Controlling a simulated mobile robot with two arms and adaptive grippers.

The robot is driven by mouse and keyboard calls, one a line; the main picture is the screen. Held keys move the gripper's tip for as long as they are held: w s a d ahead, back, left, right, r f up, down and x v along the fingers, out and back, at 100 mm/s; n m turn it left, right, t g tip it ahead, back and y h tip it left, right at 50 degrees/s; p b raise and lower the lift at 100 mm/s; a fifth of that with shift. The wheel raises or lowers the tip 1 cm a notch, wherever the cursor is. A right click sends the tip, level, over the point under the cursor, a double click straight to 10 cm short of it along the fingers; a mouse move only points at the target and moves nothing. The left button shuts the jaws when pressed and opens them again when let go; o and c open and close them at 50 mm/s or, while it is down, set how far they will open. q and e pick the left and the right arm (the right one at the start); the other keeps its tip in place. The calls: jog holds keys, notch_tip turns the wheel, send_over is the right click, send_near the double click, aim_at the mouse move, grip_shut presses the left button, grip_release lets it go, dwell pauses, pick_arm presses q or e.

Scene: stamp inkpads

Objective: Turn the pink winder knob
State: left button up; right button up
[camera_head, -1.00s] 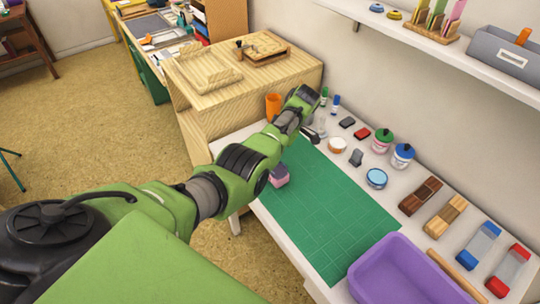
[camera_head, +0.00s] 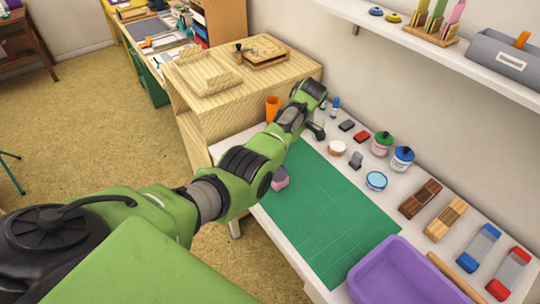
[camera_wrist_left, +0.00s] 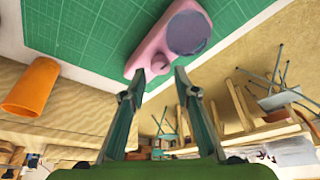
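The pink winder (camera_wrist_left: 163,45) lies on the green cutting mat (camera_wrist_left: 90,25), with a greyish round disc on its body. Its small pink knob (camera_wrist_left: 159,63) is at the near side in the left wrist view. My left gripper (camera_wrist_left: 158,75) is open, its two fingers apart, with the tips close to the knob and one on each side of it in the picture. I cannot tell whether they touch it. My right gripper is not in view.
An orange cup (camera_head: 272,108) stands by the wooden cabinet (camera_head: 215,110). Paint jars (camera_head: 382,143), brushes and blocks line the wall side of the table. A purple tray (camera_head: 395,270) sits at the near end. The mat's middle (camera_head: 325,215) is clear.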

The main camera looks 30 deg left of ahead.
pick_arm(q)
jog(key=v, duration=0.8)
jog(key=shift+r, duration=0.25)
jog(key=shift+d, duration=0.1)
